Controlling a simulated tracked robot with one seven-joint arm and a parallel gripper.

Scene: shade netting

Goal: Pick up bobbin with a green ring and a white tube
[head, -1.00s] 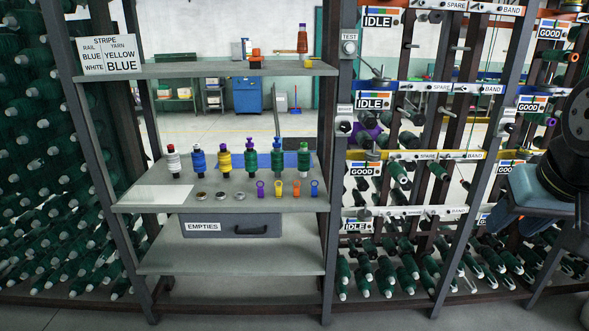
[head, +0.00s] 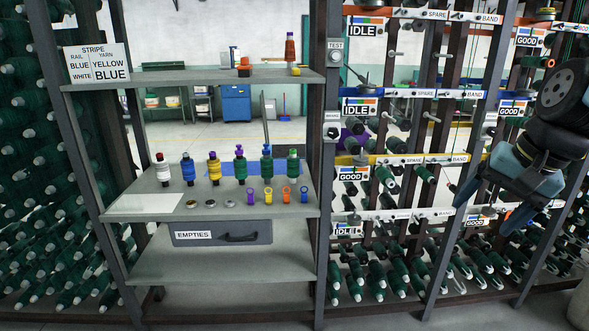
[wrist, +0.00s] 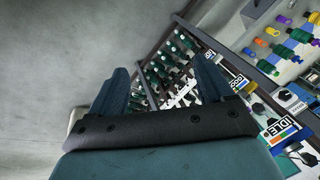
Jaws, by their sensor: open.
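Several bobbins stand upright in a row on the middle shelf in the head view. The rightmost bobbin (head: 293,166) has dark green yarn and a lighter green ring at its top; its tube colour is too small to tell. A green bobbin at the near end of the row shows in the wrist view (wrist: 267,67), and it appears to be the same one. My gripper (head: 482,215) is at the right of the head view, well apart from the bobbins. It is open and empty, with its two fingers spread in the wrist view (wrist: 165,65).
Loose coloured rings (head: 268,196) lie in front of the bobbins. The EMPTIES drawer (head: 222,234) hangs below the shelf (head: 150,204), and an upper shelf (head: 180,80) is above. A dark post (head: 325,180) and the creel rack (head: 420,213) stand between my gripper and the shelf.

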